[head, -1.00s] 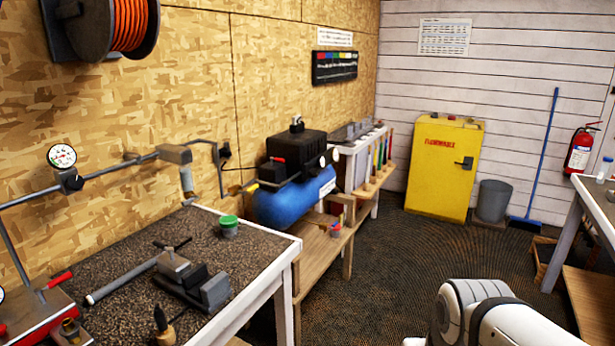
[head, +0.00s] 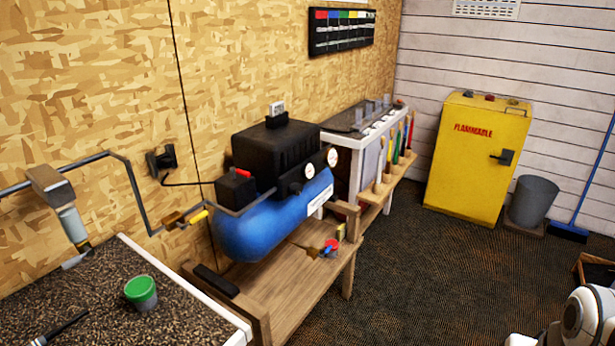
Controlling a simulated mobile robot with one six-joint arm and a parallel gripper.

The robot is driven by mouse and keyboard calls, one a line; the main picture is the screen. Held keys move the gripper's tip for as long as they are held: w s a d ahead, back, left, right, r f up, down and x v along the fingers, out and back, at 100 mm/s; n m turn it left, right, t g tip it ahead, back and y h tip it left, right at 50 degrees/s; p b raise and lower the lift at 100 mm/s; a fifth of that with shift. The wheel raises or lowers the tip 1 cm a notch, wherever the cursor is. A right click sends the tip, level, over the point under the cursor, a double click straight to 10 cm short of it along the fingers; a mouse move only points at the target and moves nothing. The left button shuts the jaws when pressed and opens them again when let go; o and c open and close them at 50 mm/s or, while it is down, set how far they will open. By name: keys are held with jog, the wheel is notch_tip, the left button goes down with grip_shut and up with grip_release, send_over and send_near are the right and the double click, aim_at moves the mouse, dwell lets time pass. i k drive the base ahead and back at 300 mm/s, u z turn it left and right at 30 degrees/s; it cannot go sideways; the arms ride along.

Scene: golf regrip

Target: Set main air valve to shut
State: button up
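A brass valve with a yellow lever (head: 196,218) sits on the grey air pipe (head: 137,195) just left of the blue compressor (head: 275,215). It is the likely main air valve, but I can read no label on it. The lever looks roughly in line with the short pipe run to the compressor; its exact angle is hard to tell at this size. Only a white, rounded part of my arm shows at the lower right corner, far from the valve. My gripper's fingers are not in view.
A wooden stand (head: 295,285) carries the compressor. A dark-topped bench with a green-lidded pot (head: 141,292) is at the lower left, in front of the pipe. A yellow flammables cabinet (head: 475,165) and grey bin (head: 532,200) stand behind. The floor (head: 410,270) right of the stand is clear.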

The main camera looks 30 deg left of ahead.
aim_at(183, 227)
jog(key=u, duration=0.55)
jog(key=i, duration=1.3)
jog(key=u, duration=1.05)
jog(key=i, duration=0.35)
jog(key=u, duration=0.25)
jog(key=k, duration=0.65)
jog(key=u, duration=0.2)
jog(key=i, duration=0.7)
jog(key=z, duration=0.15)
